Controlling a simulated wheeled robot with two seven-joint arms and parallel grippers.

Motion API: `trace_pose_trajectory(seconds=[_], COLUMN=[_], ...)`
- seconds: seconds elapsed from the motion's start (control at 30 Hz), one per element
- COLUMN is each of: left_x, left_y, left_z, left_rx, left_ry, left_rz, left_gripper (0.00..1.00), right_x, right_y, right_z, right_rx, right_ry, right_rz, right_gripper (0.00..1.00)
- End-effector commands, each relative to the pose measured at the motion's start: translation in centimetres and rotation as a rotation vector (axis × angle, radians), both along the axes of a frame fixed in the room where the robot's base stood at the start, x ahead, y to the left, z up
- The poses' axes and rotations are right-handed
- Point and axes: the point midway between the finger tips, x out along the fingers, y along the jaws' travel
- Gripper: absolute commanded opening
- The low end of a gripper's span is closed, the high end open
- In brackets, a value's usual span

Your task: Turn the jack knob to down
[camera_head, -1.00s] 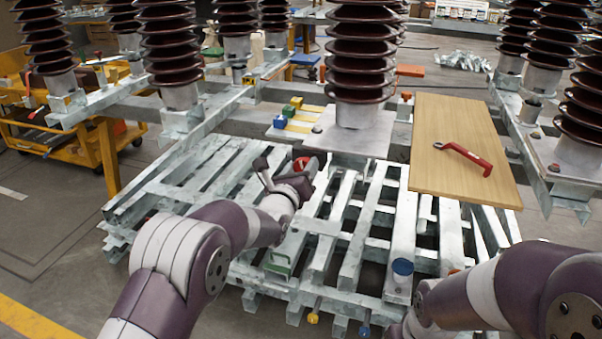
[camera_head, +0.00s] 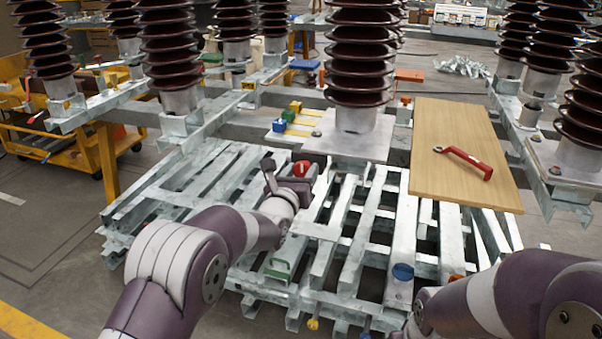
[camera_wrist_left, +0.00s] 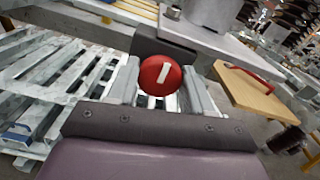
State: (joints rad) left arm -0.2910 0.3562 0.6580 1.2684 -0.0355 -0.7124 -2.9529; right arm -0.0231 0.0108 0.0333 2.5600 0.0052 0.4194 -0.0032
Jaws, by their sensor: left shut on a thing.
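The jack knob is a round red disc (camera_head: 301,168) with a white bar mark, low in front of the central insulator column in the head view. In the left wrist view the red knob (camera_wrist_left: 160,75) faces the camera, and its white bar is near upright with a slight tilt to the right. My left gripper (camera_head: 286,173) is at the knob, with one finger on each side of it in the wrist view, and is shut on it. My right arm comes in at the lower right of the head view; its gripper is out of sight.
A wooden board (camera_head: 458,120) with a red-handled wrench (camera_head: 465,161) lies to the right. Stacked grey metal frames (camera_head: 345,240) fill the area below. Brown ribbed insulators (camera_head: 360,60) stand behind. Small coloured blocks (camera_head: 288,117) lie left of the central column.

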Motion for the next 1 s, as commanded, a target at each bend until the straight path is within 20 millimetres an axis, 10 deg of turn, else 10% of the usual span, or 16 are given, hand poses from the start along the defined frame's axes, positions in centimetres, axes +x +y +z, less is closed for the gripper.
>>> trace_pose_trajectory(seconds=[0.1,0.47,1.0], left_x=[0.0,-0.6,-11.5], left_y=[0.0,0.2,3.8], left_z=[-0.2,0.1,0.0], left_rx=[0.002,-0.001,0.001], left_ry=[0.005,0.001,0.003], left_rz=[-0.001,0.000,0.001], left_gripper=[0.76,0.76,0.76], right_x=[0.0,0.0,0.0], right_y=[0.0,0.0,0.0], right_z=[0.0,0.2,2.1], right_rx=[0.000,0.000,0.000], right_ry=[0.000,0.000,0.000], right_rz=[0.000,0.000,0.000], right_gripper=[0.53,0.53,0.53])
